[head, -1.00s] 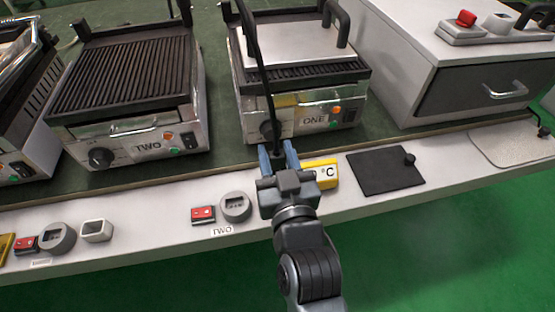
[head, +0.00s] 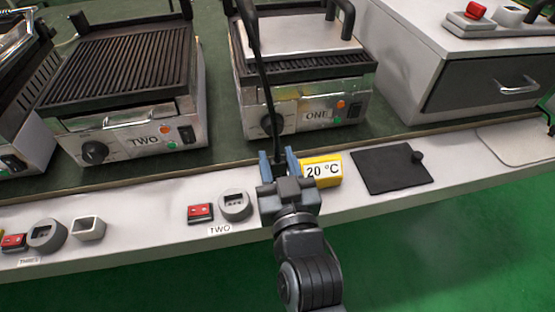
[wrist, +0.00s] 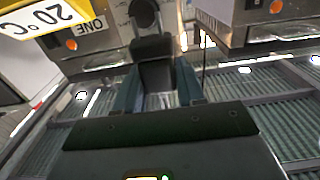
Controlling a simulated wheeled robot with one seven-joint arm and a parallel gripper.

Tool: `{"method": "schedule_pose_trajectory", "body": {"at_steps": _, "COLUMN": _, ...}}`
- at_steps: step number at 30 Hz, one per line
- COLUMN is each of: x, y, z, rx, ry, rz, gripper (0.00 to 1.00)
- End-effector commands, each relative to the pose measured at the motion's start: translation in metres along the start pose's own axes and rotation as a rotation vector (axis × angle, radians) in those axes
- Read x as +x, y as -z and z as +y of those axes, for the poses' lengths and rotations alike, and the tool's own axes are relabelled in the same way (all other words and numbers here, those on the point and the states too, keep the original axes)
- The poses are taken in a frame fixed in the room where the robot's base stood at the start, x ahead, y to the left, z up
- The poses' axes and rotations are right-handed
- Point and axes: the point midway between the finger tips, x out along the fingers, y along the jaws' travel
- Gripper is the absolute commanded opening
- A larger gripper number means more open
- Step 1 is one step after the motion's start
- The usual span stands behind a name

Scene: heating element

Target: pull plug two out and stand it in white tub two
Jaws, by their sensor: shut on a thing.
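My gripper (head: 279,158) is shut on a black plug (wrist: 152,62), which shows between the fingers in the wrist view. A black cord (head: 265,85) runs up from the plug past grill one. The round grey socket (head: 235,205) by the TWO label (head: 220,229) is just left of my gripper and has no plug in it. The plug is apart from that socket. I cannot make out a white tub for two; the bench right of the socket is hidden behind my gripper.
A yellow 20 °C display (head: 322,171) stands close to my gripper's right, and a red switch (head: 200,212) left of the socket. A white square tub (head: 88,228) stands by socket three (head: 46,236). Grill one (head: 305,115) is behind.

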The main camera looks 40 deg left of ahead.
Motion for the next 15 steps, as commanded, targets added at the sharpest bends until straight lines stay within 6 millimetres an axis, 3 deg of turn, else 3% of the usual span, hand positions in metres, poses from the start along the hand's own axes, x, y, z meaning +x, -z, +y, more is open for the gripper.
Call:
{"method": "schedule_pose_trajectory", "body": {"at_steps": 6, "x": 0.000, "y": -0.020, "z": 0.000, "rx": 0.000, "ry": 0.000, "rz": 0.000, "gripper": 0.08}}
{"method": "schedule_pose_trajectory", "body": {"at_steps": 15, "x": 0.000, "y": -0.022, "z": 0.000, "rx": 0.000, "ry": 0.000, "rz": 0.001, "gripper": 0.08}}
